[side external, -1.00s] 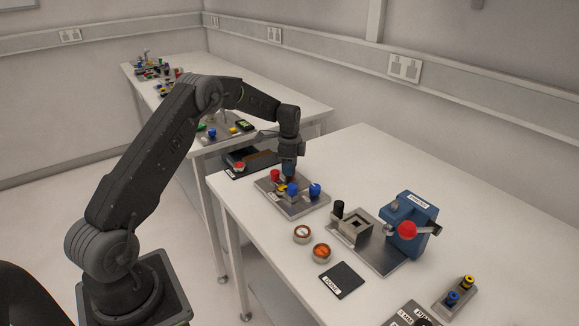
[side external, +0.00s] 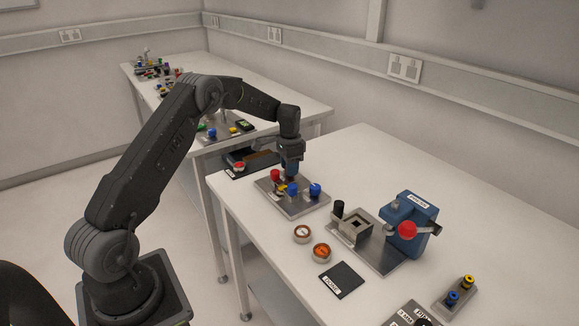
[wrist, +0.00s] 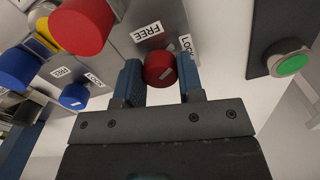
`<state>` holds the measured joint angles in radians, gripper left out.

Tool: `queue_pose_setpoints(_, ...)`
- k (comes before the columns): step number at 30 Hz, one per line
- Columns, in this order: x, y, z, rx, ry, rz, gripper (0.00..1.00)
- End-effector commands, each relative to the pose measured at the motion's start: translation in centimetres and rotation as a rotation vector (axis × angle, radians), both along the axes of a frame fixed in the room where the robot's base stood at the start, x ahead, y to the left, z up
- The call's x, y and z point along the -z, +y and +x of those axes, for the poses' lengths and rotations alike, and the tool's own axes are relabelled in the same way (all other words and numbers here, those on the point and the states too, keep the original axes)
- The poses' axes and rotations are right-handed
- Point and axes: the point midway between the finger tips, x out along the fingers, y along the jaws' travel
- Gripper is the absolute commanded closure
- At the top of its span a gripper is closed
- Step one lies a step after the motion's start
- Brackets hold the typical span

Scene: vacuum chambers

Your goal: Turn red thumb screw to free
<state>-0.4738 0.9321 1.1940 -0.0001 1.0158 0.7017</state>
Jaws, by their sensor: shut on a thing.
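The red thumb screw (wrist: 160,72) is a small red knob on a grey metal plate (wrist: 197,13), between a FREE label and a LOCK label in the wrist view. My gripper (wrist: 161,80) is shut on it, with one blue finger on each side. In the side view my gripper (side external: 289,176) points down at the back of the same plate (side external: 306,208), and its fingers hide the screw there. The screw's turn angle cannot be told.
A larger red knob (wrist: 83,25) and blue knobs (wrist: 74,96) (wrist: 17,68) stand close by on the left. A green button on a dark box (wrist: 292,64) is on the right. In the side view, a blue toggle press (side external: 408,222) stands further right on the table.

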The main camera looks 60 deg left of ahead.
Motion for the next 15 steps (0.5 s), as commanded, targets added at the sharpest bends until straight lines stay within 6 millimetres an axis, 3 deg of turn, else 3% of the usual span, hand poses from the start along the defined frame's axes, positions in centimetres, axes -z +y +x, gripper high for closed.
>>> queue_pose_setpoints(15,-0.09,-0.11,0.05,-0.490,-0.002,0.001,0.89)
